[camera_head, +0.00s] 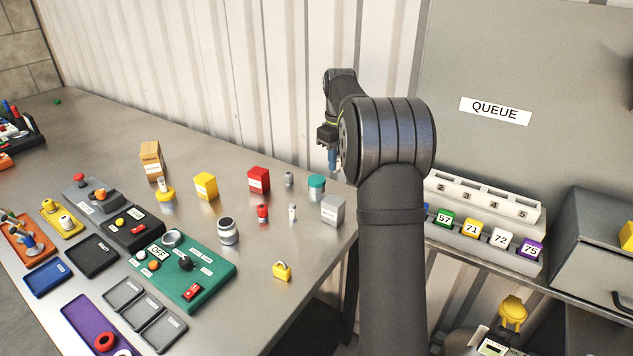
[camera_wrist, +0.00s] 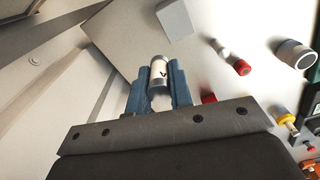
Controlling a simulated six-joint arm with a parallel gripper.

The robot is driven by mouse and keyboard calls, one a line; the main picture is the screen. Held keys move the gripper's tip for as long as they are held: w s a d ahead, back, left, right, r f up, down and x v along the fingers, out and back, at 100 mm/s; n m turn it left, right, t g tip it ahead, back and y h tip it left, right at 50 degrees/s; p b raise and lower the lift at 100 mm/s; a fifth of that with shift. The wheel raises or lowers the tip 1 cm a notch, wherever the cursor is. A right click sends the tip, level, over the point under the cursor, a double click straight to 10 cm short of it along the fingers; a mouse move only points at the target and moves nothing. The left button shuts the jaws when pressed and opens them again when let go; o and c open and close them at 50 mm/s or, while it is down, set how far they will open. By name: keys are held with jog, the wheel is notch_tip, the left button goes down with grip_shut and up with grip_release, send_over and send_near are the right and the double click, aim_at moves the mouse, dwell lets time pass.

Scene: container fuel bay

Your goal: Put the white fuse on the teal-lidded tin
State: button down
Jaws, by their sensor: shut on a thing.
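My gripper (camera_head: 333,167) is raised above the table near the back wall, partly hidden by my arm. In the wrist view its blue fingers (camera_wrist: 158,88) are shut on the white fuse (camera_wrist: 159,71), a small cylinder with a pale body, a dark mark and a greyish end. The teal-lidded tin (camera_head: 316,184) stands upright on the table, just left of and below my gripper in the head view, with its lid bare. I cannot make the tin out in the wrist view; the fingers and fuse may hide it. The fuse's gap from the tin is unclear.
Near the tin stand a small grey cylinder (camera_head: 289,179), a red box (camera_head: 259,180), a grey box (camera_head: 333,209), a small white cylinder (camera_head: 292,212) and a red one (camera_head: 262,213). The table's right edge is close.

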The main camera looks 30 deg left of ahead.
jog(key=w, duration=0.8)
send_over(316, 180)
notch_tip(316, 180, down, 6)
jog(key=shift+w+d+f, duration=0.1)
jog(key=shift+d, duration=0.05)
jog(key=shift+f, duration=2.1)
jog(key=shift+f, duration=0.1)
jog(key=c, duration=1.3)
grip_release()
